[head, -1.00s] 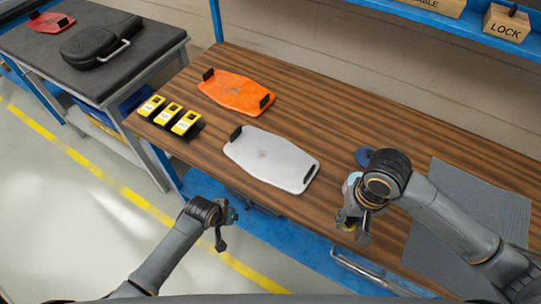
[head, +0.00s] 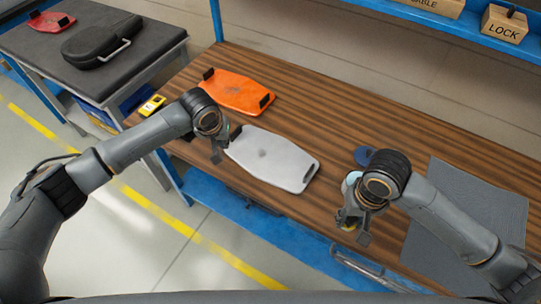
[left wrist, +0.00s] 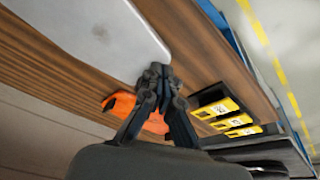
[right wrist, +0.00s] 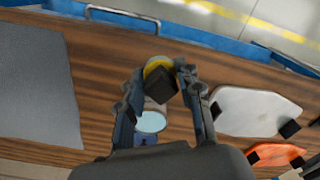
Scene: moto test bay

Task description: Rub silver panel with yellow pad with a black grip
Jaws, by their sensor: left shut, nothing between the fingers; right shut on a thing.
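The silver panel (head: 275,160) lies on the wooden bench with a grey smudge near its middle. It also shows in the left wrist view (left wrist: 95,30) and the right wrist view (right wrist: 250,108). My left gripper (head: 215,145) is shut and empty by the panel's left end; its fingertips (left wrist: 158,75) overlap the panel's edge in the left wrist view, and I cannot tell whether they touch. My right gripper (head: 355,222) is shut on the yellow pad with a black grip (right wrist: 160,80), near the bench's front edge, right of the panel. The pad is mostly hidden in the head view.
An orange panel (head: 238,95) lies behind the silver one. Several yellow-and-black blocks (left wrist: 228,122) sit at the bench's left end. A blue round object (head: 364,156) and a light-blue disc (right wrist: 150,122) are near my right gripper. A grey mat (head: 470,205) covers the right side.

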